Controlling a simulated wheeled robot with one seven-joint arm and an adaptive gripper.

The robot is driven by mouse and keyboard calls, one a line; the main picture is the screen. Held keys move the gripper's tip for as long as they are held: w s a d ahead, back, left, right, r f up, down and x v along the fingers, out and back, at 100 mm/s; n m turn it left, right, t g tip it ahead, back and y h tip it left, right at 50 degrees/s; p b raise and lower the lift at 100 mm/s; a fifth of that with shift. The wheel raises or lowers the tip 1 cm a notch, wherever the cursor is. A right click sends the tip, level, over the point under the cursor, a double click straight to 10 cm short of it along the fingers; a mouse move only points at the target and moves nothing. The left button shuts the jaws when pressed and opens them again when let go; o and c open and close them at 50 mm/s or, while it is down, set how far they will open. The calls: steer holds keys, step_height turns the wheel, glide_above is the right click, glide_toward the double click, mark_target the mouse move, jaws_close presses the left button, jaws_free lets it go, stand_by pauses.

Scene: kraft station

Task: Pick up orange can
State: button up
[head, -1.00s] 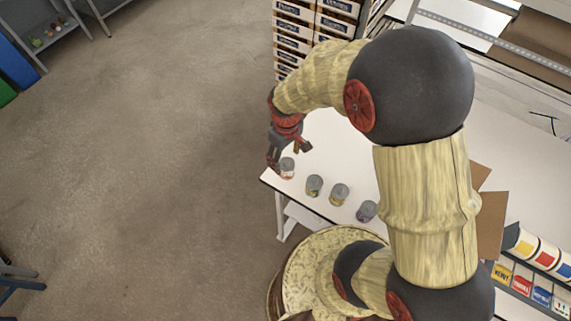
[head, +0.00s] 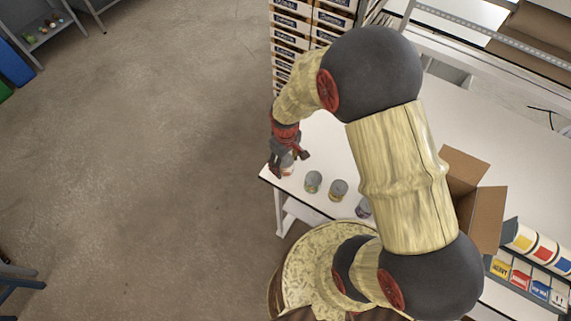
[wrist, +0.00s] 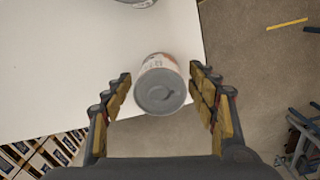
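The orange can (wrist: 159,86) stands near the table corner, between the fingers of my gripper (wrist: 163,97) in the wrist view. Its grey lid faces the camera, and an orange and white label shows along its side.
Other cans (head: 313,182) (head: 338,190) stand in a row on the white table (head: 322,150); another is partly behind my arm. An open cardboard box (head: 478,205) is to the right. Stacked boxes (head: 292,40) stand behind. The floor at left is clear.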

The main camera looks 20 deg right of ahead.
steer(key=c, duration=1.1)
steer(key=shift+c, duration=0.2)
steer(key=shift+r, duration=0.1)
